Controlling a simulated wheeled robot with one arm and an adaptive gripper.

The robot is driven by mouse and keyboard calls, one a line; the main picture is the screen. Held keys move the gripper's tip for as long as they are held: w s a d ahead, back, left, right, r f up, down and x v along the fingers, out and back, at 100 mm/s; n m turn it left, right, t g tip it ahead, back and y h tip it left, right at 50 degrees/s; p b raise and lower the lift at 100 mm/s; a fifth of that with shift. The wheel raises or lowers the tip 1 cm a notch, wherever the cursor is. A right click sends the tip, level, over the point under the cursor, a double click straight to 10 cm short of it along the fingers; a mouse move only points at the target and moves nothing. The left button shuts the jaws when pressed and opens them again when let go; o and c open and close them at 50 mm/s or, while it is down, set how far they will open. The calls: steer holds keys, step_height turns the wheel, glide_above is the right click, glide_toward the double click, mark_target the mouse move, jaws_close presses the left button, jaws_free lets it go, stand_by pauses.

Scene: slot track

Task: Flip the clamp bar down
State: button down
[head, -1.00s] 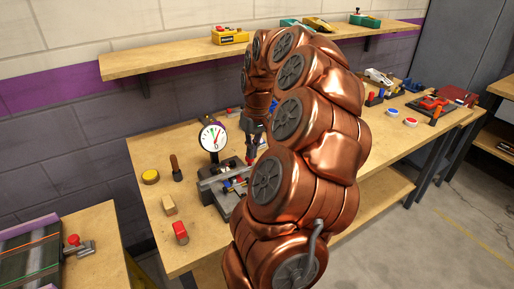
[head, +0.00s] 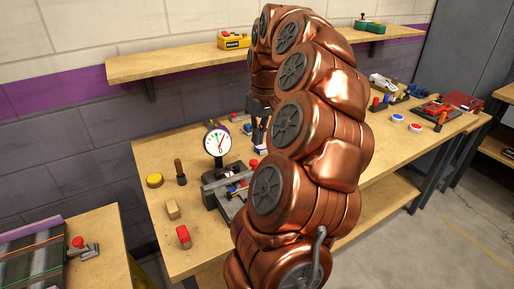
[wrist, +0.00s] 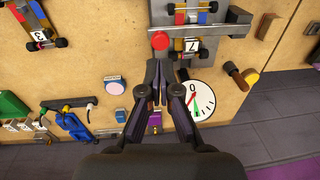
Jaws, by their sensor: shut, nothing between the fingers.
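The clamp fixture is a dark base (head: 212,200) on the bench. A grey clamp bar (head: 222,182) lies across it, with a small red knob (head: 254,163) near its right end. In the wrist view the grey bar (wrist: 222,30) crosses above a toy car numbered 7 (wrist: 191,45), with the round red knob (wrist: 160,40) at its left end. I cannot tell how close the bar is to the car. My gripper (head: 258,145) is shut and empty, pointing down behind the fixture. In the wrist view its fingertips (wrist: 159,98) appear just below the knob, apart from it.
A dial gauge (head: 216,142) stands beside the fixture. A shelf (head: 190,65) runs above the bench.

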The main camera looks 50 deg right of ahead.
step_height(320, 180, up, 7)
steer(key=shift+s+d+b, duration=0.15)
steer(key=shift+b, duration=0.15)
stand_by(0.5)
